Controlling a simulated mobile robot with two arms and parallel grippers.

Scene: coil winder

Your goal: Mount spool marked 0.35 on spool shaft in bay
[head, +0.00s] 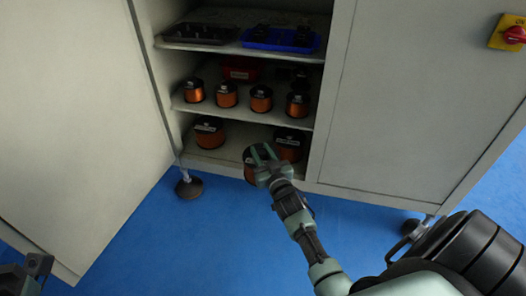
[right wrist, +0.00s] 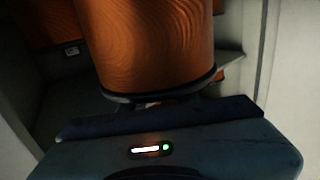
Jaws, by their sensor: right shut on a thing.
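My right gripper (head: 264,155) is shut on a copper-wound spool (head: 249,163) with a dark top flange, in front of the cabinet's bottom shelf. In the right wrist view the orange winding of the held spool (right wrist: 145,45) and its dark lower flange fill the upper middle. The marking on the spool is too small to read, so I cannot tell whether it is 0.35. Part of my left gripper (head: 38,266) shows at the bottom left corner; its jaws are not clear. No spool shaft or bay shows.
Two large spools stand on the bottom shelf, one at left (head: 209,133) and one at right (head: 290,145). Several smaller spools (head: 227,95) stand above, with a red bin (head: 241,72). A blue tray (head: 280,39) is on top. The open door (head: 75,120) stands left; blue floor (head: 190,235) is clear.

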